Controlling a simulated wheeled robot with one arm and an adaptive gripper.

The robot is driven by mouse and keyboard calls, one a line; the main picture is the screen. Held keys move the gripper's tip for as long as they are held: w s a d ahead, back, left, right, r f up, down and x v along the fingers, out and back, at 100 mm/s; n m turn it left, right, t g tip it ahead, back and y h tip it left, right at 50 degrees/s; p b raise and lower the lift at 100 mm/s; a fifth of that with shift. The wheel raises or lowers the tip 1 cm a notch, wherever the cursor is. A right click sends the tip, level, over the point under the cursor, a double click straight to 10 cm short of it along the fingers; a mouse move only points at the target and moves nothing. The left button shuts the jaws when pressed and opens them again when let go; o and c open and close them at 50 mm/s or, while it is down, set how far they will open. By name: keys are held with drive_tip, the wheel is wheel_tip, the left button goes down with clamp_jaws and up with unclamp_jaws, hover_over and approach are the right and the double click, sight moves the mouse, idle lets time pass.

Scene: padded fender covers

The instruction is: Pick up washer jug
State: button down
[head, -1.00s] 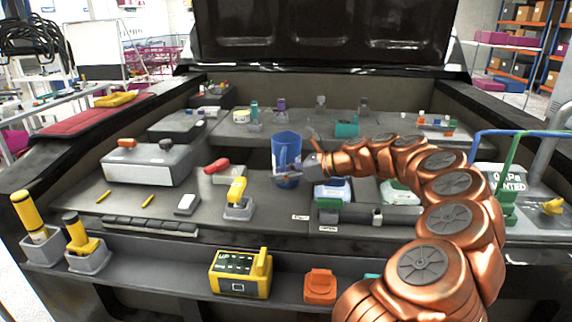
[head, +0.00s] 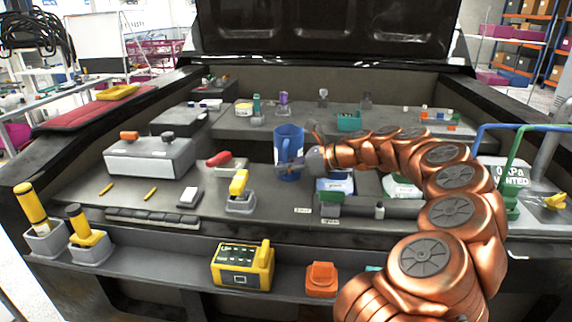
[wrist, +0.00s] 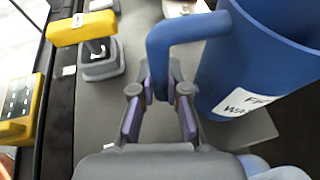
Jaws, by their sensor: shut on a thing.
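The washer jug (head: 288,140) is a blue, upright, open-topped jug near the middle of the grey work surface in the head view. In the wrist view the jug (wrist: 262,60) fills the right side, with a white, partly cut-off label and a thick blue handle (wrist: 185,30) reaching left. My gripper (wrist: 160,92) is shut on this handle, with its purple-padded fingers on either side of it. In the head view my gripper (head: 303,163) is at the jug's right side, and the fingers are partly hard to make out. I cannot tell whether the jug's base touches the surface.
A yellow-handled tool in a grey holder (head: 240,205) stands just left of and in front of the jug. A red-handled item (head: 219,159) lies to its left. A white-and-blue pack (head: 335,187) sits close on the right. A grey box (head: 150,158) stands farther left.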

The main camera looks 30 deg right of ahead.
drive_tip(key=shift+r, duration=0.2)
drive_tip(key=shift+r+b, duration=0.45)
drive_tip(key=shift+r, duration=1.1)
drive_tip(key=s+a+r+b, duration=0.1)
drive_tip(key=s+a+b, duration=0.2)
drive_tip(key=s+a, duration=0.7)
drive_tip(key=shift+s+r, duration=0.2)
drive_tip(key=shift+s, duration=0.95)
drive_tip(key=w+d+r+m+t+h+p, duration=0.25)
drive_tip(key=w+m+h, duration=0.45)
drive_tip(key=w, duration=0.6)
drive_tip(key=shift+s+d+f+m+g+h+p, duration=0.15)
drive_tip(key=shift+d+f+m+h, duration=0.2)
drive_tip(key=shift+f+m+h, duration=0.6)
drive_tip(key=shift+s+d+f+m+h+p, duration=0.2)
drive_tip(key=shift+d+f+m+h, duration=0.15)
drive_tip(key=shift+f+m+h, duration=0.55)
drive_tip(key=shift+s+d+f+m+g+h+p, duration=0.15)
drive_tip(key=shift+d+f+m+h, duration=0.2)
drive_tip(key=shift+f+m+h, duration=0.6)
